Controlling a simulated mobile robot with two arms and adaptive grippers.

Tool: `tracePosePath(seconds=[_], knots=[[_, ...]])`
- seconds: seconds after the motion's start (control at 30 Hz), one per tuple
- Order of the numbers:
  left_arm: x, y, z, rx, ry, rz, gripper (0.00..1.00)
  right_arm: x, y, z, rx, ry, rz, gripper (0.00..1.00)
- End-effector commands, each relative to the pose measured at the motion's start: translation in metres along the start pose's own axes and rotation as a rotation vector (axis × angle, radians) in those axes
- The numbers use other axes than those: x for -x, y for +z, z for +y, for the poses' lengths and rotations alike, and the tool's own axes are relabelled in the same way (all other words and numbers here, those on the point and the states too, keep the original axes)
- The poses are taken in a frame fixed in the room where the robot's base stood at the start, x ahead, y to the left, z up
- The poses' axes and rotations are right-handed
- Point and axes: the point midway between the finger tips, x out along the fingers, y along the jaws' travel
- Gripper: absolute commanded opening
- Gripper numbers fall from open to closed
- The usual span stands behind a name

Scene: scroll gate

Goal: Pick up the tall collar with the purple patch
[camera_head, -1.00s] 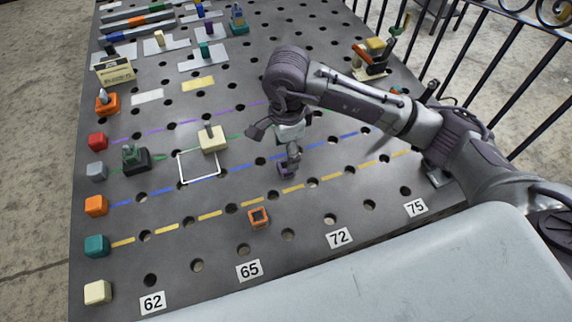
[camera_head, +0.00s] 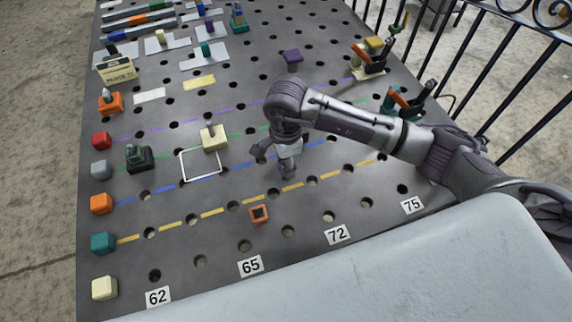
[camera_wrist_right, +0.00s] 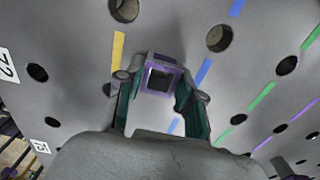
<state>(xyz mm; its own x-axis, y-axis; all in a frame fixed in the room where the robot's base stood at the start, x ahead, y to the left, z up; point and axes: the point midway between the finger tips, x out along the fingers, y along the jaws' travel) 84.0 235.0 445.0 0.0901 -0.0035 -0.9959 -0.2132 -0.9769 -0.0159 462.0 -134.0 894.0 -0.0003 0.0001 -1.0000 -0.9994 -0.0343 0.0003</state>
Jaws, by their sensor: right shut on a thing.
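A square collar with purple on its rim (camera_wrist_right: 160,61) sits between the fingers of my right gripper (camera_wrist_right: 158,92) in the right wrist view. The gripper is shut on it, with dark green pads on either side. Its opening looks dark inside. In the head view my right gripper (camera_head: 287,162) points down over the middle of the plate, and the collar is small and mostly hidden there. I cannot tell whether the collar touches the plate. My left gripper is not in view.
The perforated grey plate (camera_head: 320,205) carries coloured dashed lines. An orange square collar (camera_head: 259,214) lies nearer the front. A cream block (camera_head: 213,138) stands by a white square outline (camera_head: 199,178). A dark purple piece (camera_head: 291,56) stands behind my arm. Clamps (camera_head: 410,103) line the right edge.

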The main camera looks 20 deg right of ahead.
Motion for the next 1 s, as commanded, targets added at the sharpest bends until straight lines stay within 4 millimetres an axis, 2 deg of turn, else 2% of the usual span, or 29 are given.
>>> tracePosePath(seconds=[0.03, 0.1, 0.47, 0.57, 0.73, 0.77, 1.0], knots=[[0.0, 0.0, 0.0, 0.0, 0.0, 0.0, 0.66, 0.0, 0.0, 0.0, 0.0, -0.001, 0.0, 0.1], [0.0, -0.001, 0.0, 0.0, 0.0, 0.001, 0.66, 0.0, 0.0, 0.0, 0.0, -0.001, 0.0, 0.0], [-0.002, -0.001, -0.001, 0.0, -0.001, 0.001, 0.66, 0.004, 0.0, -0.001, 0.0, -0.003, -0.001, 0.0], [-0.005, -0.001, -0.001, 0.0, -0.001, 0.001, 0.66, 0.011, 0.0, -0.001, 0.001, -0.004, -0.001, 0.0], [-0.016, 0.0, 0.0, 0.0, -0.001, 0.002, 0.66, 0.038, 0.0, -0.002, 0.001, -0.008, 0.0, 0.0], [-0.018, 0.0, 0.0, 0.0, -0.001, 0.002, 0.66, 0.043, -0.002, 0.0, 0.001, -0.008, 0.0, 0.0], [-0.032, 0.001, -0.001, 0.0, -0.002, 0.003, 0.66, 0.073, -0.035, 0.049, 0.0, -0.005, 0.002, 0.0]])
